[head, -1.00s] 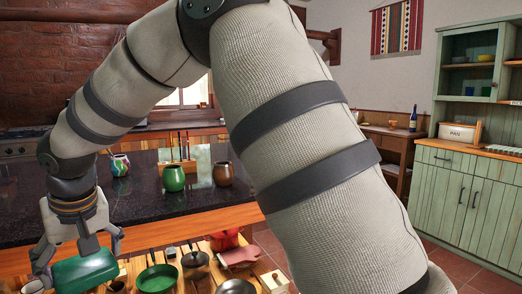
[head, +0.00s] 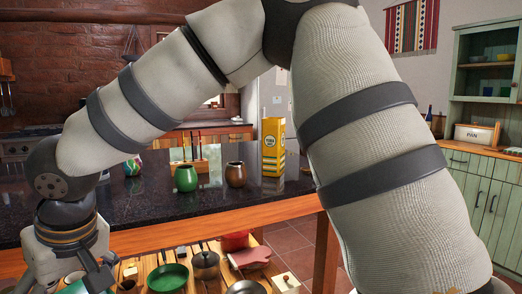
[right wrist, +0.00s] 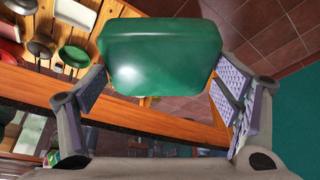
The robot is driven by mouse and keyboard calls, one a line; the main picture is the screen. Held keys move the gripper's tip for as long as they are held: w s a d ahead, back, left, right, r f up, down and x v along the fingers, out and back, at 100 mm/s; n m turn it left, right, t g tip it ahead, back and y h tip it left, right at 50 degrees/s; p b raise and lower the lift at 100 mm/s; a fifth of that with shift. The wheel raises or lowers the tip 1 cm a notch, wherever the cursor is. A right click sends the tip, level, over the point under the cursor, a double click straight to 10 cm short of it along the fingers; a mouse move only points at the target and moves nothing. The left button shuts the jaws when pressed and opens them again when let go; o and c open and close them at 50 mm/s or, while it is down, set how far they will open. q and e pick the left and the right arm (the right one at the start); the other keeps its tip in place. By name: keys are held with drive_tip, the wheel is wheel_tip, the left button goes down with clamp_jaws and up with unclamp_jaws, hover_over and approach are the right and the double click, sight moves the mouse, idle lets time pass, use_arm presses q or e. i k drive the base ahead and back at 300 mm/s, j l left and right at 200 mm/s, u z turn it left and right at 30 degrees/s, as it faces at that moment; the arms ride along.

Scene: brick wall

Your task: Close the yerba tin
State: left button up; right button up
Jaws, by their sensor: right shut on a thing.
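The yerba tin (head: 273,147), a tall yellow tin with a pale label, stands upright on the dark countertop behind the gourds. Its top is too small to make out clearly. My right arm crosses the head view and its gripper (head: 78,282) hangs at the lower left, partly cut off by the bottom edge. In the right wrist view the right gripper (right wrist: 160,80) is shut on a green rounded rectangular lid (right wrist: 160,55), one finger on each side. The lid is held in front of the counter edge, away from the tin. My left gripper is not in view.
A green gourd (head: 186,178) and a brown gourd (head: 236,174) stand left of the tin on the counter (head: 145,205). Below is a wooden shelf with pans, including a green pan (head: 167,277). A green cabinet (head: 485,195) stands at the right.

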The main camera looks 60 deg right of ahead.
sight(273, 128)
drive_tip(key=i+l+z, duration=0.1)
drive_tip(key=z, duration=0.4)
drive_tip(key=i+z, duration=0.15)
drive_tip(key=z, duration=0.3)
drive_tip(key=i+z, duration=0.15)
drive_tip(key=z, duration=0.35)
drive_tip(key=i+z, duration=0.1)
drive_tip(key=z, duration=0.4)
drive_tip(key=i+j+z, duration=0.1)
drive_tip(key=z, duration=0.4)
drive_tip(key=i+j+z, duration=0.1)
drive_tip(key=j+z, duration=0.15)
drive_tip(key=z, duration=0.2)
drive_tip(key=j+z, duration=0.15)
drive_tip(key=z, duration=0.35)
drive_tip(key=i+j, duration=0.05)
